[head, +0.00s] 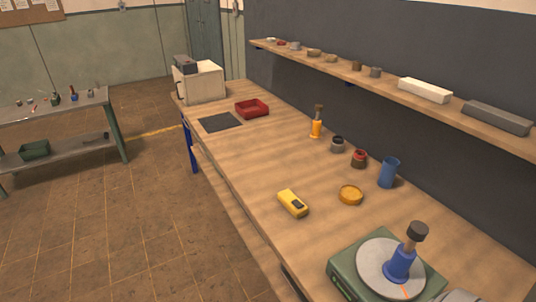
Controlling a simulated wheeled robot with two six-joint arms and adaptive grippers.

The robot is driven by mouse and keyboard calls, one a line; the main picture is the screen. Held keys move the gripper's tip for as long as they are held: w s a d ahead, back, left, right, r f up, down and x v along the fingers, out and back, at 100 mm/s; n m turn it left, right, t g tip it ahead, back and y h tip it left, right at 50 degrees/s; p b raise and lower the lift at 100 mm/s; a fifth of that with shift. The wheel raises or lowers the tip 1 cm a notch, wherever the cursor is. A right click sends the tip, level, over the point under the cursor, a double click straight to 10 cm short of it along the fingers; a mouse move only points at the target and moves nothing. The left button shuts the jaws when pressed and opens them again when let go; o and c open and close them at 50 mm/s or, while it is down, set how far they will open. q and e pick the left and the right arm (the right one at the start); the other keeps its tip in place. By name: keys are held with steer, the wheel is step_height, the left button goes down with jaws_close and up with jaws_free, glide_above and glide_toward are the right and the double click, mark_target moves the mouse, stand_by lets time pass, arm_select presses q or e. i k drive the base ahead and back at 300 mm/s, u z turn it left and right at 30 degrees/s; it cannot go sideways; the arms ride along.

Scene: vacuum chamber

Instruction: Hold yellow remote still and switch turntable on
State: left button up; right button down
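The yellow remote (291,201), a small block with a dark patch on top, lies on the wooden workbench (245,190) near its front edge. The turntable (345,272) is a green box with a round grey disc (374,265) at the lower right. A blue holder with a wooden handle and dark knob (400,262) stands on the disc, and an orange mark shows on the disc's front part. Small details on the box's front side are too small to read as a switch. Neither of my grippers shows in the head view.
A yellow round dish (350,195), a blue cup (388,172), small jars (359,158) and an orange-handled tool (316,124) stand toward the wall. A red tray (252,109) and dark mat (220,122) lie farther back. A grey object (456,297) is cut off at bottom right.

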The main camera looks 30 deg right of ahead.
mark_target(296, 203)
steer(key=i, duration=1.65)
steer(key=z, duration=1.7)
